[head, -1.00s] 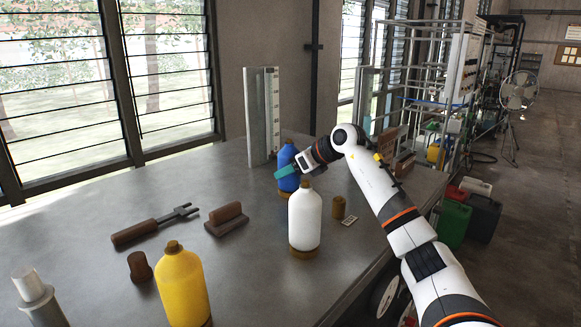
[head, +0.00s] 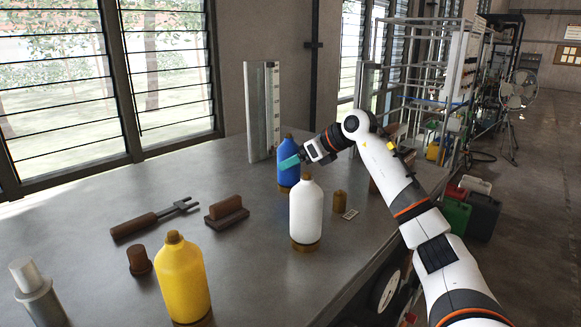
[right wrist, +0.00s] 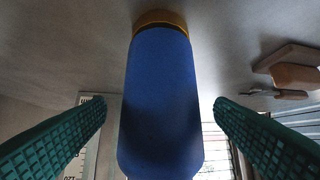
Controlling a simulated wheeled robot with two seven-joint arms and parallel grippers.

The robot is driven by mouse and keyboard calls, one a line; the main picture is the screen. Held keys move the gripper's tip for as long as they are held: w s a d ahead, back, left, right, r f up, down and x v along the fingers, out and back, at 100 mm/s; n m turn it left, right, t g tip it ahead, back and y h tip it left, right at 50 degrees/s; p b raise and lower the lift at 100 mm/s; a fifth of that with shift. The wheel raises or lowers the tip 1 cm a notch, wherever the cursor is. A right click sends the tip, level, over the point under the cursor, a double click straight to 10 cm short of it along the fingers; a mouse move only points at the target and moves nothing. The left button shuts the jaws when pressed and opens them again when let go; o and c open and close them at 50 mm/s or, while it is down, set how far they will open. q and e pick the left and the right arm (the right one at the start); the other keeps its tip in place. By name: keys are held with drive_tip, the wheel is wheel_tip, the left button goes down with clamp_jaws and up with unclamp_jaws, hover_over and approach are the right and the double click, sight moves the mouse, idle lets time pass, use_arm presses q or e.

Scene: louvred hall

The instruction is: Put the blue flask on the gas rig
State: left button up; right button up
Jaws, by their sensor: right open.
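The blue flask (head: 287,150) stands upright on the grey table, behind the white bottle. My right gripper (head: 291,162) is at the flask's right side, its teal fingers partly covering it. In the right wrist view the flask (right wrist: 160,95) fills the middle, its brown end at the top, between the two spread fingers (right wrist: 160,103). Gaps show on both sides, so the gripper is open and not holding it. A metal frame rig with tubing and panels (head: 460,70) stands beyond the table at the right; I cannot tell whether it is the gas rig. My left gripper is not in view.
The white bottle (head: 306,212) stands close in front of the flask. A yellow bottle (head: 181,280), a fork-like tool (head: 155,218), a brown block (head: 227,212) and a small brown jar (head: 340,202) are on the table (head: 255,270). An upright scaled panel (head: 262,110) stands behind.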

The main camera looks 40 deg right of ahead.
drive_tip(key=b+v, duration=0.2)
drive_tip(key=v, duration=0.7)
drive_tip(key=shift+b, duration=0.3)
